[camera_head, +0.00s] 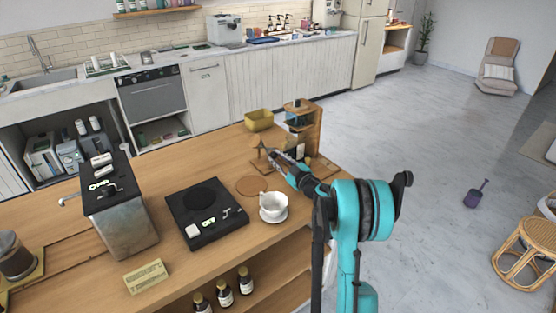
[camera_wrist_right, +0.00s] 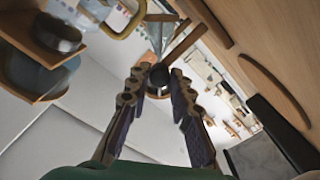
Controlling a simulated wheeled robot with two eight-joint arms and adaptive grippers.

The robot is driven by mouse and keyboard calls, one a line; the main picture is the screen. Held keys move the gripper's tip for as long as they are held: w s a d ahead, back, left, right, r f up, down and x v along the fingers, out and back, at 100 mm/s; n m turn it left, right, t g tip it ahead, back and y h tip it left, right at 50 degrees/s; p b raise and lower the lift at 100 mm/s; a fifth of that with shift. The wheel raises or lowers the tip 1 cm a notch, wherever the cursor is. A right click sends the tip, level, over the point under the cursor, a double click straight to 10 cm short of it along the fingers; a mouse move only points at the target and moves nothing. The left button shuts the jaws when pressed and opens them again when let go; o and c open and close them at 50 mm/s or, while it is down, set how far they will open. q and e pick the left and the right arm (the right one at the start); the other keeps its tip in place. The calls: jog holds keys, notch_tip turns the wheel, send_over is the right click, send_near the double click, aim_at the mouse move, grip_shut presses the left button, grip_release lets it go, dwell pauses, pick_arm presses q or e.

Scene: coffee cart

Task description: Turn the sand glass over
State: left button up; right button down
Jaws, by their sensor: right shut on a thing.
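The sand glass (camera_head: 259,147) appears as a small brown, narrow-waisted shape on the wooden cart top, left of the wooden stand. In the right wrist view, its clear cone and wooden parts (camera_wrist_right: 158,35) seem to show just beyond the fingertips. My right gripper (camera_head: 274,156) reaches over the cart from the right, its tips at the sand glass. In the wrist view, its fingers (camera_wrist_right: 158,88) are partly apart, on either side of a small dark part, and shut on it. The exact contact is hard to see. My left gripper is not in view.
A wooden stand (camera_head: 318,127) with glassware is close behind the right gripper. A yellow basket (camera_head: 259,120), a round brown coaster (camera_head: 252,186), a white cup (camera_head: 273,205), a black scale (camera_head: 205,212) and a metal machine (camera_head: 122,220) are on the cart.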

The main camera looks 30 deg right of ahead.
jog(key=c, duration=1.3)
grip_release()
jog(key=shift+c, duration=0.2)
jog(key=shift+s, duration=0.1)
jog(key=s, duration=0.8)
jog(key=s+d, duration=0.1)
jog(key=s, duration=0.2)
jog(key=shift+s, duration=0.4)
